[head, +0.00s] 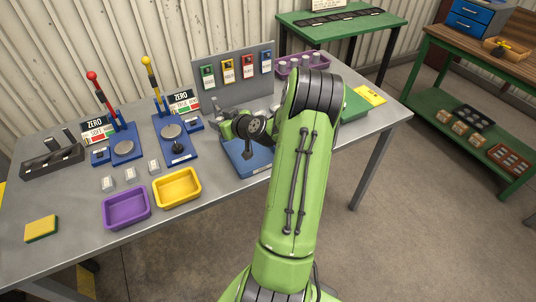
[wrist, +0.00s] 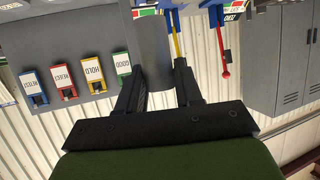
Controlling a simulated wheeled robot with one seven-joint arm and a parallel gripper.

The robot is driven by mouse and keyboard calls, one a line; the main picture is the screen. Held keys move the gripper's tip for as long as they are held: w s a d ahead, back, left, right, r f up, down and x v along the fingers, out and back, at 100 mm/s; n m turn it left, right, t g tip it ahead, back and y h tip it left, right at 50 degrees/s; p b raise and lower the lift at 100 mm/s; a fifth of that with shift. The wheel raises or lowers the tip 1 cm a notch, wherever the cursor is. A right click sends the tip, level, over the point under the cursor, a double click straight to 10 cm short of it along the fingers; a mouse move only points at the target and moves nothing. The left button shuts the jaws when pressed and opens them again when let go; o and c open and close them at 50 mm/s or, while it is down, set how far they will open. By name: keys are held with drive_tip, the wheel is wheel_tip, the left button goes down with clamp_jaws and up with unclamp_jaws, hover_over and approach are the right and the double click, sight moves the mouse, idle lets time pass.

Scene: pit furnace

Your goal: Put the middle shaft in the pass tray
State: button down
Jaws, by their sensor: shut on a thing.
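My gripper (wrist: 158,78) is shut on a grey cylindrical shaft (wrist: 152,45) in the wrist view. The shaft stands out between the two dark fingers. In the head view my arm hides most of the gripper, and the held shaft cannot be made out clearly there. The wrist is above a blue tray (head: 235,155) in front of the grey panel. A purple tray (head: 127,222) and a yellow tray (head: 178,202) lie near the table's front edge. I cannot read which is the pass tray. A dark rack (head: 52,164) with grey shafts stands at the far left.
Two blue gauge stands, one with a red lever (head: 98,86) and one with a yellow lever (head: 150,72), stand between the rack and panel. The panel (head: 245,90) carries several coloured tags. A yellow-green pad (head: 41,229) lies front left. A purple holder (head: 290,72) is behind.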

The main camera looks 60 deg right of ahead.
drive_tip(key=s+d+f, duration=0.1)
drive_tip(key=s+d, duration=0.5)
drive_tip(key=shift+h, duration=0.3)
wheel_tip(320, 180, down, 10)
drive_tip(key=shift+s+r+b, duration=0.1)
drive_tip(key=shift+s+b, duration=0.05)
drive_tip(key=shift+b, duration=0.55)
drive_tip(key=shift+f+b, duration=0.2)
drive_tip(key=shift+b, duration=0.1)
drive_tip(key=c, duration=0.8)
unclamp_jaws()
drive_tip(key=shift+o, duration=0.2)
